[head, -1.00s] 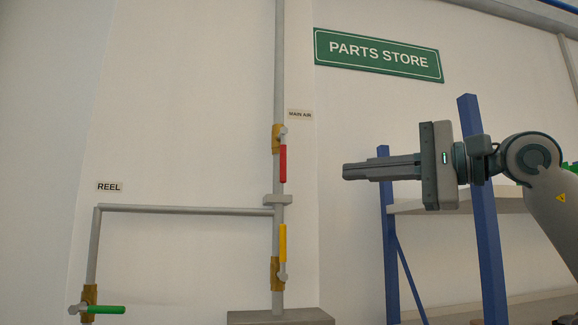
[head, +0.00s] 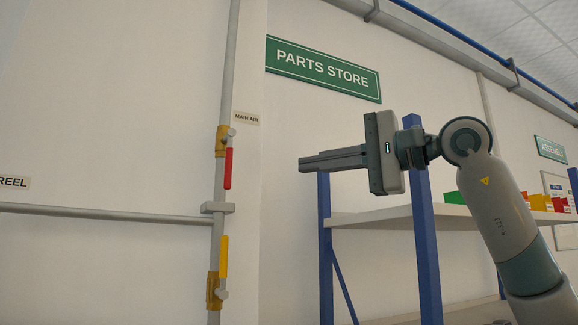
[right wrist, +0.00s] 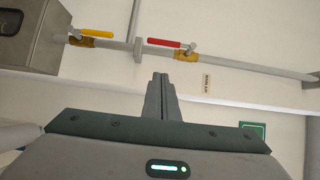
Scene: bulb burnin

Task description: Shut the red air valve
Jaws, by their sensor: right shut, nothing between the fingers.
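The red valve handle (head: 228,168) hangs straight down along the vertical grey pipe (head: 229,80), below its brass body (head: 221,141) and beside the MAIN AIR label (head: 246,118). It also shows in the right wrist view (right wrist: 163,43), lying along the pipe beyond the fingertips. My right gripper (head: 302,164) is shut and empty. It points left, to the right of the red handle and clearly apart from it in the picture. In the right wrist view its closed fingers (right wrist: 160,78) point toward the pipe. My left gripper is not in view.
A yellow valve handle (head: 224,256) stands upright lower on the same pipe. A horizontal pipe (head: 110,213) runs left toward the REEL label. A shelf with blue posts (head: 424,240) stands behind my right arm. A grey box (right wrist: 30,32) shows in the right wrist view.

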